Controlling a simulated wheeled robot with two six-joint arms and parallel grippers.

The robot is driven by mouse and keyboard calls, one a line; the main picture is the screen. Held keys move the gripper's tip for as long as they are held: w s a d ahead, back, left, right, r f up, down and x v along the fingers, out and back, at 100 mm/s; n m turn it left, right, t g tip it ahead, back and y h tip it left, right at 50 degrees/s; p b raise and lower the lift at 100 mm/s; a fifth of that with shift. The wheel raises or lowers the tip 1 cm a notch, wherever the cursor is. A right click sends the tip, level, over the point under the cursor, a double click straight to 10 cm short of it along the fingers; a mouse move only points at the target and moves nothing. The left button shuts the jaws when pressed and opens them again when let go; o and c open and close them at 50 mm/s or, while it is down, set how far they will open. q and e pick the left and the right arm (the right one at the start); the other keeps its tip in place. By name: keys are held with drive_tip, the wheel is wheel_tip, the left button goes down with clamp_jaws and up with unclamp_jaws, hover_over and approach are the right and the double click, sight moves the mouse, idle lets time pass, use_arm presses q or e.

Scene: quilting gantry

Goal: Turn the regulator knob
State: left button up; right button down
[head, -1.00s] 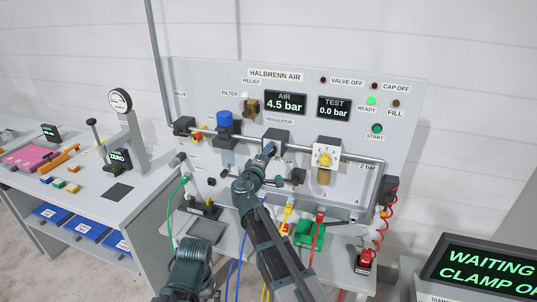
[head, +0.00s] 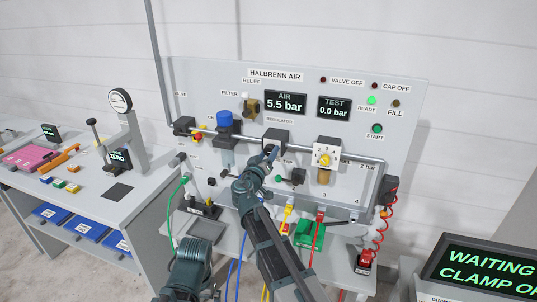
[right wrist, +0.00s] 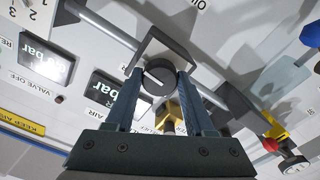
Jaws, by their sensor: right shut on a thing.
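The regulator (head: 276,136) is a dark block on the pipe of the upright grey panel, under the AIR display (head: 285,104), which reads 5.5 bar. Its round dark grey knob (right wrist: 158,80) shows in the right wrist view, with a line across its face. My right gripper (head: 270,154) is at the regulator, and in the right wrist view its two fingers (right wrist: 158,76) are shut on the knob, one on each side. In the head view the gripper hides most of the knob.
The TEST display (head: 334,107) reads 0.0 bar and the green READY lamp (head: 371,100) is lit. A white dial with a yellow knob (head: 325,160) is right of the regulator, and a blue-topped filter (head: 224,122) is left. Hoses hang below.

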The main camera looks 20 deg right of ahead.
drive_tip(key=shift+s+m, duration=0.1)
drive_tip(key=shift+m, duration=0.8)
drive_tip(key=shift+c, duration=1.3)
unclamp_jaws()
drive_tip(key=v, duration=1.3)
drive_tip(key=shift+s+a, duration=0.25)
drive_tip(key=shift+s, duration=0.05)
drive_tip(key=shift+w, duration=0.1)
drive_tip(key=x, duration=1.3)
drive_tip(key=shift+w+d, duration=0.3)
